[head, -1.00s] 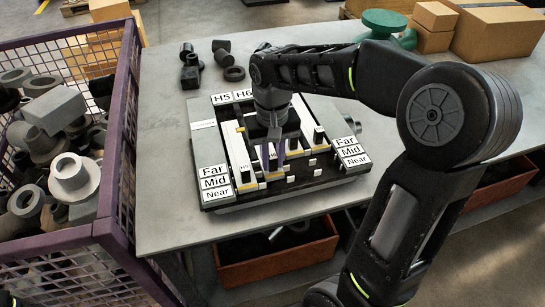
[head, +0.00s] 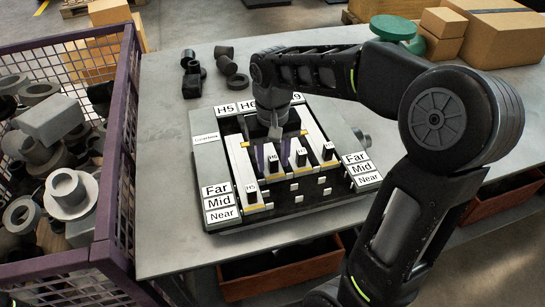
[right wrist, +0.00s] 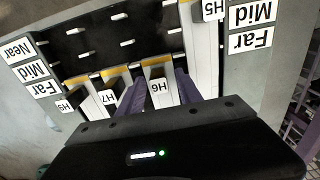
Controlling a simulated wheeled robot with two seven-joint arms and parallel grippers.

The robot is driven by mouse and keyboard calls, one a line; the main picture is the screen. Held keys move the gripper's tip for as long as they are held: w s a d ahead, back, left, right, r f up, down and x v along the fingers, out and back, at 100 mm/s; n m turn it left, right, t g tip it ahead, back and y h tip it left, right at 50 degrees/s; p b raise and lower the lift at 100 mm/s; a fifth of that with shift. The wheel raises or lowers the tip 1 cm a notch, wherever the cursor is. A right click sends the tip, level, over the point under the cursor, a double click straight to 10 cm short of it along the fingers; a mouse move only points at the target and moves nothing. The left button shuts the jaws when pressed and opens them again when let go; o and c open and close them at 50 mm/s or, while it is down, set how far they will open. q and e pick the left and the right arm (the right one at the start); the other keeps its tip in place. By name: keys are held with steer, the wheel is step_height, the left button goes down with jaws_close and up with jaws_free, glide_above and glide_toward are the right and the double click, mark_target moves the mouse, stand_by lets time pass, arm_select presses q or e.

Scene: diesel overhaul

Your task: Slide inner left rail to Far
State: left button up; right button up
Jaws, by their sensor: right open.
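A rail board (head: 235,222) with several white sliding rails lies on the table. The inner left rail, with its dark upright handle labelled H6 (head: 271,164), stands about level with the Far row, in line with the two rails to its right. In the right wrist view the H6 handle (right wrist: 158,90) shows between purple fingers. My right gripper (head: 271,156) is open from above, with its fingers beside the H6 handle; contact cannot be told. The far part of the H6 rail is hidden under the gripper. My left gripper is not in view.
The H5 rail handle (head: 251,191) stands at the Near row. A purple mesh crate (head: 121,150) of parts is at the left. Dark pipe fittings (head: 231,66) lie behind the board.

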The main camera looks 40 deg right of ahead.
steer(key=shift+r+b, duration=0.4)
steer(key=shift+r, duration=3.55)
